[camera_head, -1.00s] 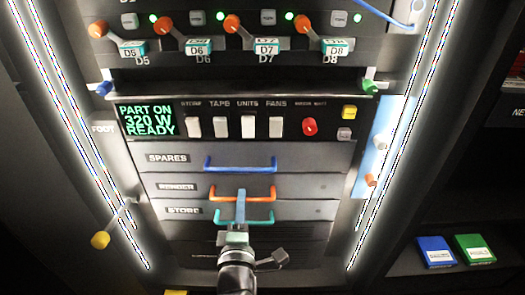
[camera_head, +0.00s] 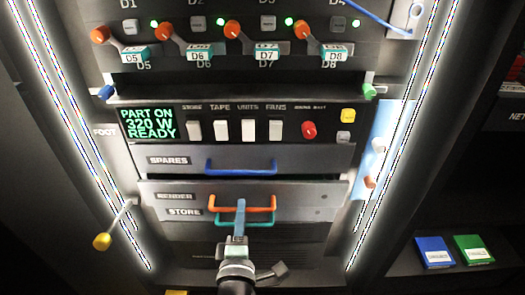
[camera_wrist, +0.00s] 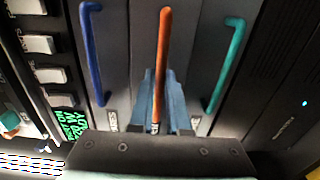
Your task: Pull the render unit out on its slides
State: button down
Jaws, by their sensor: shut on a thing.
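The render unit (camera_head: 300,200) is a grey drawer front with a RENDER label and an orange bar handle (camera_head: 207,203). It stands forward of the spares unit (camera_head: 300,160), with a strip of its top showing. My gripper (camera_head: 240,207) is shut on the orange handle near its middle. In the wrist view the orange handle (camera_wrist: 164,40) runs between my blue fingers (camera_wrist: 161,92). The store unit (camera_head: 187,212), with a teal handle (camera_head: 240,224), is just below and partly covered by the render unit.
The spares unit's blue handle (camera_head: 240,171) is just above. A yellow-knobbed lever (camera_head: 102,241) sticks out at the left of the rack. A switch panel (camera_head: 290,128) reads PART ON 320 W READY. Blue (camera_head: 435,252) and green (camera_head: 474,249) boxes lie on the right shelf.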

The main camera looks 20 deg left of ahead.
jog(key=shift+p+v, duration=0.6)
jog(key=shift+v, duration=1.7)
jog(key=p+v, duration=0.1)
jog(key=v, duration=0.6)
jog(key=shift+d, duration=0.1)
jog(key=v, duration=0.7)
dwell(0.5)
jog(key=v, duration=0.7)
jog(key=shift+p, duration=0.45)
dwell(0.5)
